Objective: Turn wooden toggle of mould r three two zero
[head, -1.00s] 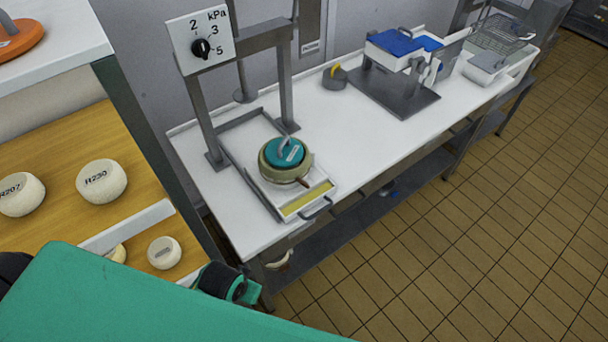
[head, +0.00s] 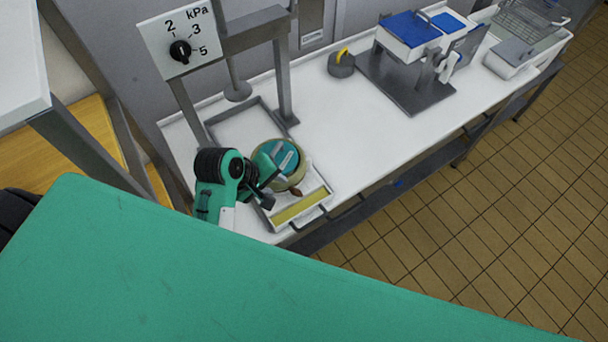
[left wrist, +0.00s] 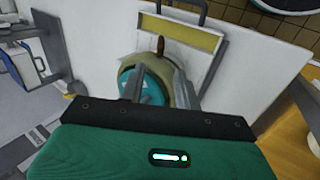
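The mould (head: 298,176) is a round beige form with a teal lid (head: 285,154). It sits on the white sliding tray (head: 316,186) of the press, and its number cannot be read. The small brown wooden toggle (head: 296,192) sticks out at the front of the mould. It also shows in the left wrist view (left wrist: 161,45), pointing toward the tray's yellow strip. My left gripper (head: 268,181) is at the left side of the mould, partly hiding it. In the left wrist view its two fingers (left wrist: 160,82) are apart, with the lid between and beyond them; contact cannot be told. My right gripper is not in view.
The press frame with its kPa dial (head: 180,51) rises behind the mould. The tray has a dark handle (head: 308,216) in front. Farther right on the white table (head: 345,115) stand a grey weight (head: 341,66) and a blue-topped device (head: 408,33). The table between is clear.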

